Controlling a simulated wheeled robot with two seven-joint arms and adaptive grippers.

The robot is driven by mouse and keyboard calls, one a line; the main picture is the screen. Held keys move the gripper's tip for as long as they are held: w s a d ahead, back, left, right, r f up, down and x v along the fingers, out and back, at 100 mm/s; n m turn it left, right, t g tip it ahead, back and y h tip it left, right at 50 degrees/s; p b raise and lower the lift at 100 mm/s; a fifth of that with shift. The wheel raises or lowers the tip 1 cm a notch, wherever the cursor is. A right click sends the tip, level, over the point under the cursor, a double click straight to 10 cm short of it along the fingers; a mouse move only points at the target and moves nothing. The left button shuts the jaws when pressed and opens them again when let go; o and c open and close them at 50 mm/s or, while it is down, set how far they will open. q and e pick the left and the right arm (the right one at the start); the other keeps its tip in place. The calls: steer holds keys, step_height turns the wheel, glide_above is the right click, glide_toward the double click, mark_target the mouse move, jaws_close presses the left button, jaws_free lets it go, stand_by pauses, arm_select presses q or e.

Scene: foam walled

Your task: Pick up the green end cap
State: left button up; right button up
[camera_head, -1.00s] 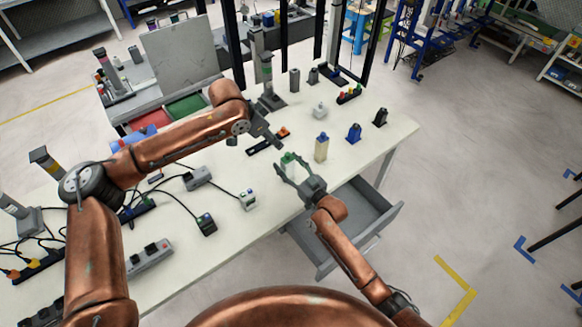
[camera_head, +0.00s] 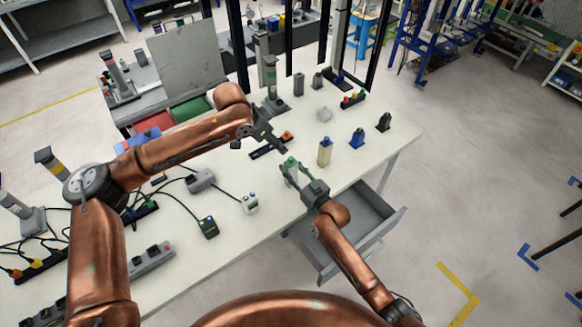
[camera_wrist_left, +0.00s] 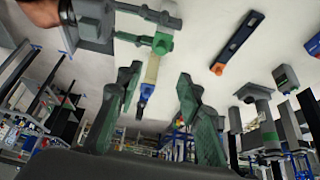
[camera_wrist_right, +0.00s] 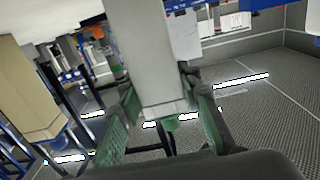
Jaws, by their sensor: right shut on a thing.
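The green end cap (camera_head: 291,162) shows between the fingers of my right gripper (camera_head: 292,170) near the table's front edge. In the right wrist view it is a pale block (camera_wrist_right: 160,65) with a green end (camera_wrist_right: 170,124), between the two green-padded fingers. My right gripper is shut on it; its lower part is partly hidden in the head view. In the left wrist view the green end cap (camera_wrist_left: 162,43) shows at the right gripper's tips. My left gripper (camera_head: 277,145) hangs just behind and left of it. Its fingers (camera_wrist_left: 155,100) are apart with nothing between them.
A beige block with a blue top (camera_head: 324,153) stands close to the right of the right gripper. A blue piece (camera_head: 357,138) and a black piece (camera_head: 383,122) stand farther right. An open grey drawer (camera_head: 345,240) juts out below the table edge.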

arm_select(q)
steer(key=w+m, duration=0.1)
steer(key=m, duration=0.4)
steer(key=m+g+y, duration=0.2)
steer(key=m+y, duration=0.2)
steer(key=m, duration=2.5)
glide_above(291, 158)
steer(key=f, duration=0.5)
steer(key=shift+s+f, duration=0.2)
steer(key=shift+w+f, duration=0.15)
steer(key=shift+f, duration=2.4)
steer(key=shift+c, duration=0.5)
